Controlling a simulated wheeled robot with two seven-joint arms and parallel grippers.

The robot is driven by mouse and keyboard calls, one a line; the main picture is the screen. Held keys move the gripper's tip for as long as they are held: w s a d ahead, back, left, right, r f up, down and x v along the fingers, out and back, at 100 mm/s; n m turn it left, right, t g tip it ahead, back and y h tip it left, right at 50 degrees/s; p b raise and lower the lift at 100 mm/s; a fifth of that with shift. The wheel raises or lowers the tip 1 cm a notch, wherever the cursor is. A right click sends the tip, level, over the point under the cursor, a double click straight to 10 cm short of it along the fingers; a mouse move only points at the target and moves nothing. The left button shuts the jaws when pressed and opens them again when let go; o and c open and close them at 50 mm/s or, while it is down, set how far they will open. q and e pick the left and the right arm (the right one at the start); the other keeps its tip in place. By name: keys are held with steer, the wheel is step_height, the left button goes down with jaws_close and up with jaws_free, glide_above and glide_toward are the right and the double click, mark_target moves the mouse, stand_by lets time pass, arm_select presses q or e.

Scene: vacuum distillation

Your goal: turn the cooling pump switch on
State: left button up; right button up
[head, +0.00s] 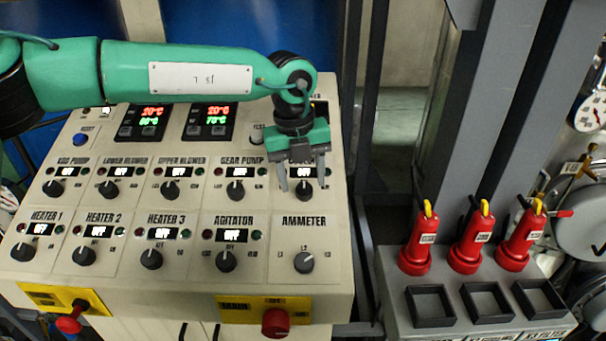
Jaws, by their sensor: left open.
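The cooling pump switch (304,189) is a dark round knob at the right end of the upper knob row on the beige control panel (190,262). Its label is mostly hidden behind my gripper, and a small display above it reads OFF. My left gripper (302,180) comes from above, fingers pointing down. It is open, with one finger to each side of the knob in the picture. I cannot tell whether either finger touches it. My right gripper is not in view.
The gear pump knob (235,190) is just left, and the ammeter knob (304,262) is below. A red knob (275,322) sits on a yellow plate at the panel's front. Red bottle-like items (470,242) stand on a grey stand at right.

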arm_select(q)
steer(key=shift+d+f, duration=0.1)
steer(key=shift+f, duration=0.8)
steer(key=shift+c, duration=0.4)
